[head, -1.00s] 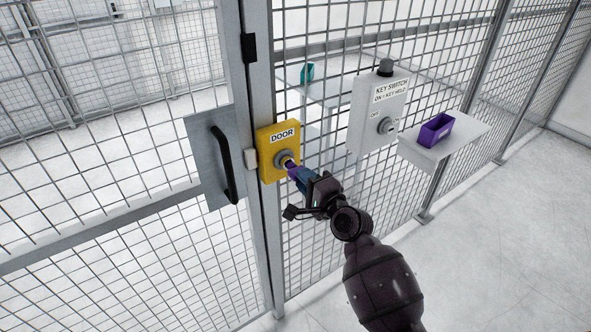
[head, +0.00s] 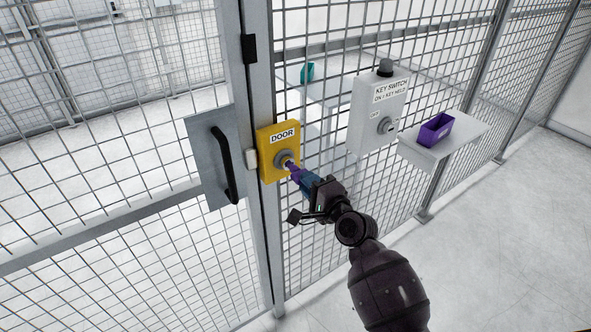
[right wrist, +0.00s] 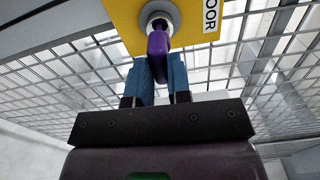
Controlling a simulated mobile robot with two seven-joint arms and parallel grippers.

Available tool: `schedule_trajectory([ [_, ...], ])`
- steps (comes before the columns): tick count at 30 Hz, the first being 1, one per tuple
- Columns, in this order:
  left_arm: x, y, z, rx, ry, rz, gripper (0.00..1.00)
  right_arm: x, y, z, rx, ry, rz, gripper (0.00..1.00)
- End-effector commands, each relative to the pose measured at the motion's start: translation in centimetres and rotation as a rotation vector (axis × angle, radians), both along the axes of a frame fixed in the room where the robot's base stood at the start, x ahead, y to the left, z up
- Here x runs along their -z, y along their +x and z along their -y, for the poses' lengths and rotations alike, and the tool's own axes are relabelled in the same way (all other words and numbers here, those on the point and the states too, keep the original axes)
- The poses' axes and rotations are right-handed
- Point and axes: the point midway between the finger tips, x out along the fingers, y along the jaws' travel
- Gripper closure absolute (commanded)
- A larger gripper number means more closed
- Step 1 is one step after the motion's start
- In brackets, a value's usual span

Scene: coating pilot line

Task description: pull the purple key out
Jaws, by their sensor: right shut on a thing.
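The purple key (head: 294,171) is at the round lock (head: 282,158) on the yellow DOOR box (head: 266,146). My right gripper (head: 301,178) is shut on the key's purple head, with its blue fingers on either side. In the right wrist view the purple key (right wrist: 158,48) stands between the fingers of my right gripper (right wrist: 160,66), its far end at the lock's pale ring (right wrist: 157,18). How deep the key's shaft sits in the lock is hidden. My left gripper is not in view.
A grey key switch box (head: 366,130) hangs on the mesh to the right. Beside it a small shelf (head: 466,138) holds a purple bin (head: 434,130). The door's black handle (head: 222,165) is left of the lock. A teal object (head: 307,73) is behind the mesh.

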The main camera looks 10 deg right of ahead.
Motion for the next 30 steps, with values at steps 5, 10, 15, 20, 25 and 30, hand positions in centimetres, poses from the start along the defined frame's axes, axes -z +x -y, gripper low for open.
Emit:
schedule_trajectory([
  [5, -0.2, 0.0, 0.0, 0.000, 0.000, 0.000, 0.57, 0.0, -0.6, 0.2, 0.000, 0.000, -0.001, 1.00],
  [10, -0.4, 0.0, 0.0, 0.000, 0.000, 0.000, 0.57, 0.0, -1.2, 0.4, 0.000, 0.001, -0.001, 1.00],
  [15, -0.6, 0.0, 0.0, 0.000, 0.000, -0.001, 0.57, 0.0, -1.9, 0.7, 0.000, 0.000, -0.001, 1.00],
  [20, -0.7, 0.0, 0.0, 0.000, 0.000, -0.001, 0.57, 0.0, -2.4, 0.9, 0.001, -0.001, 0.000, 1.00],
  [25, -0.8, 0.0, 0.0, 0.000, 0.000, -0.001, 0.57, 0.0, -3.0, 1.1, 0.001, 0.000, 0.000, 1.00],
  [30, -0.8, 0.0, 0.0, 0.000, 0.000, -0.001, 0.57, 0.0, -3.1, 1.1, 0.000, 0.000, 0.001, 1.00],
])
